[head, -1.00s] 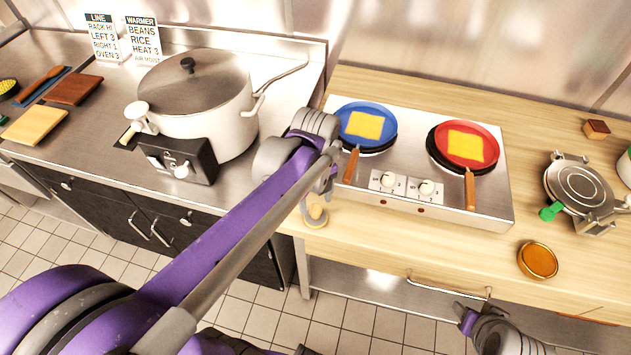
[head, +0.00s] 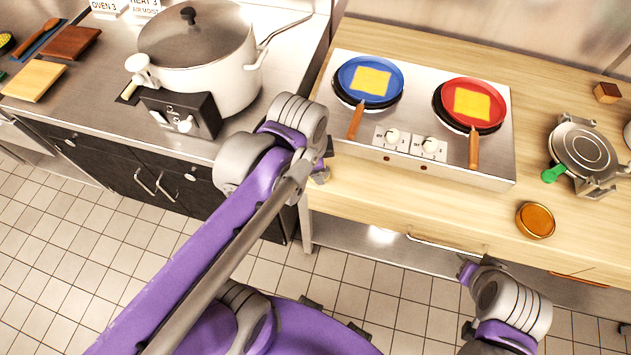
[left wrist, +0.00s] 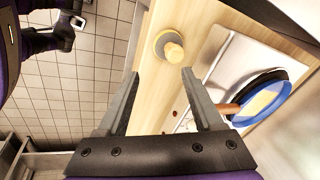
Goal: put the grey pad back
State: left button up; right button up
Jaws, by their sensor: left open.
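In the left wrist view a round pad (left wrist: 160,46), greyish with a yellowish rim, lies on the wooden counter with a pale wooden knob (left wrist: 174,53) standing from it. I take it for the grey pad. My left gripper (left wrist: 160,73) is open and empty, its fingertips short of the pad and apart from it in the picture. In the head view my left arm hides most of this spot, and I cannot make out the pad there. My right gripper (head: 470,266) is in front of the counter's edge, well to the right; its jaws are unclear.
The steel double griddle (head: 425,175) holds a blue pan (head: 393,76) and a red pan (head: 494,96), handles towards me. An amber round dish (head: 536,220) and a round hinged iron (head: 583,150) are at right. A large pot (head: 190,85) stands on the steel counter at left.

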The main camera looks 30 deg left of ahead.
pick_arm(q)
jog(key=s+f+n+t, duration=0.1)
jog(key=n, duration=0.2)
jog(key=s+d+f+n, duration=0.1)
jog(key=f+n, duration=0.1)
jog(key=n, duration=0.2)
jog(key=s+f+n+t, duration=0.1)
jog(key=n, duration=0.2)
jog(key=shift+d+f+n+t, duration=0.15)
jog(key=shift+n+t, duration=0.15)
jog(key=shift+n, duration=0.1)
dwell(1.3)
